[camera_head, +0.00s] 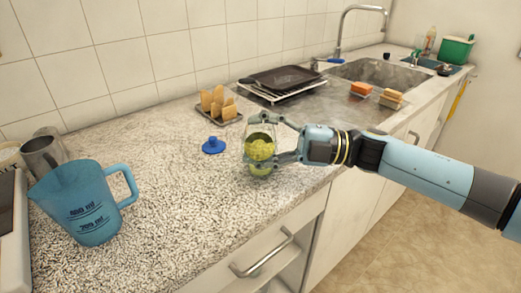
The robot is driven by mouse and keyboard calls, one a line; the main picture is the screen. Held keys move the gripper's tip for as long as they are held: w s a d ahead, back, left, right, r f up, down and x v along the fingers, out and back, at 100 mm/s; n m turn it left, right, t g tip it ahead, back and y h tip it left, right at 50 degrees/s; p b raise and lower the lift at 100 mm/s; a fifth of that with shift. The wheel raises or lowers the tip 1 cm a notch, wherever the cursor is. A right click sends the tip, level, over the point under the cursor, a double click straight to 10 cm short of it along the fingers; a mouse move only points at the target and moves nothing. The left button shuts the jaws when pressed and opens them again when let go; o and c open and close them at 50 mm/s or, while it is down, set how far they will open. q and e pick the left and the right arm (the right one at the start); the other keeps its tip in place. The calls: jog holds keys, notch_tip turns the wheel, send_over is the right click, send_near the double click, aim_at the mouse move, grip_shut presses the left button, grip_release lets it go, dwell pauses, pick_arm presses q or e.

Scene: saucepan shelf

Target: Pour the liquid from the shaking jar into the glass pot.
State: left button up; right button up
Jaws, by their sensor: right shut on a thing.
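My right gripper (287,141) comes in from the right and is shut around a clear glass vessel (260,150) with yellow-green contents. The vessel is upright at the counter's front edge; I cannot tell whether it touches the counter. Its top is open. A blue lid with a knob (213,146) lies on the counter just left of it. A translucent blue measuring jug (85,208) with ml marks and a handle stands upright at the left; its inside is hidden. I cannot tell for certain which vessel is the shaking jar or the glass pot. My left gripper is not in view.
A rack with toast (217,104) and a dark pan on a white rack (283,82) stand behind the vessel. A metal cup (43,155) is behind the jug. The speckled counter (165,200) is clear between jug and lid. A sink (380,72) is at the back.

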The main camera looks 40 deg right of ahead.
jog(key=shift+w+d+r+m+p, duration=0.25)
jog(key=shift+r+m+p, duration=0.1)
jog(key=shift+m+p, duration=0.4)
jog(key=shift+w+d+r+m+p, duration=0.15)
jog(key=shift+w+r+m+p, duration=0.15)
jog(key=shift+m+p, duration=0.45)
dwell(0.8)
jog(key=shift+f, duration=0.1)
dwell(0.7)
